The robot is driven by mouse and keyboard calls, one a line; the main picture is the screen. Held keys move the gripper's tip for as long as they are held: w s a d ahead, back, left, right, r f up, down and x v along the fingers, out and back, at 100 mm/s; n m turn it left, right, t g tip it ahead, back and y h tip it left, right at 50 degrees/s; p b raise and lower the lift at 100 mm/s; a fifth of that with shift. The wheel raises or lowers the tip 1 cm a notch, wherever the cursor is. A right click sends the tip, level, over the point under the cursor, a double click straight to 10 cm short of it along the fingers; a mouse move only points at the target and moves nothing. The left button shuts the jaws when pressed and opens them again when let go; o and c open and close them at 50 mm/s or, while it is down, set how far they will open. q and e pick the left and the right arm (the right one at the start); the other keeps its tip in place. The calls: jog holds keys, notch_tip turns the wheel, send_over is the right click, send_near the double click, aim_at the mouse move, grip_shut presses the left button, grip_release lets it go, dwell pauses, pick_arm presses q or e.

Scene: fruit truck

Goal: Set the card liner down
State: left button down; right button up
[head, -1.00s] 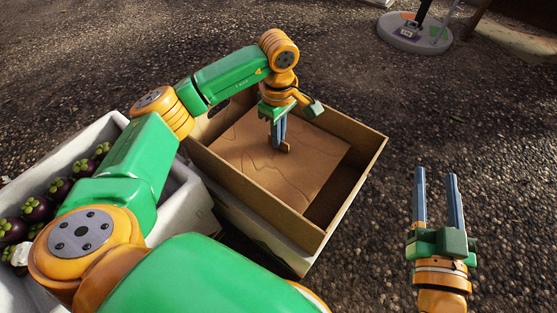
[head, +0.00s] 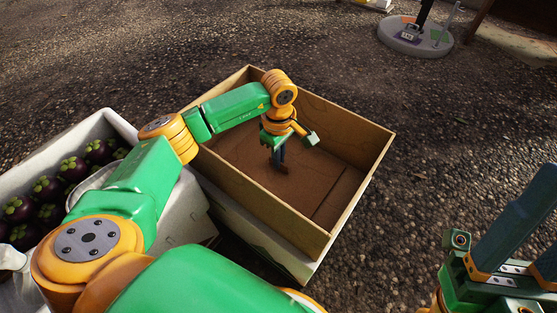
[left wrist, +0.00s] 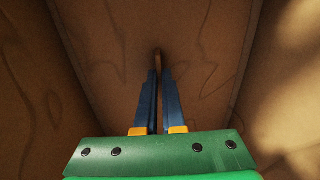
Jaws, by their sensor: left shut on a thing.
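The brown card liner (head: 240,150) lies low inside the open wooden crate (head: 345,132), roughly level, with a dark strip of floor bare along its right edge. Whether all of it rests on the floor I cannot tell. My left gripper (head: 280,167) reaches down into the crate, shut on the liner's small upright tab. The left wrist view shows the closed fingers (left wrist: 157,78) at the tab (left wrist: 157,58), with the liner's wavy-lined face below. My right gripper (head: 518,235) is open and empty at the lower right, outside the crate.
A pale crate of dark mangosteens (head: 45,190) stands at the left, partly behind my left arm. The liner's crate sits on another pale box (head: 290,262). A round grey stand (head: 414,38) is at the back right. The gravel right of the crate is clear.

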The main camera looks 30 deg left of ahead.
pick_arm(q)
jog(key=c, duration=1.4)
grip_release()
jog(key=shift+f, duration=0.1)
jog(key=o, duration=0.4)
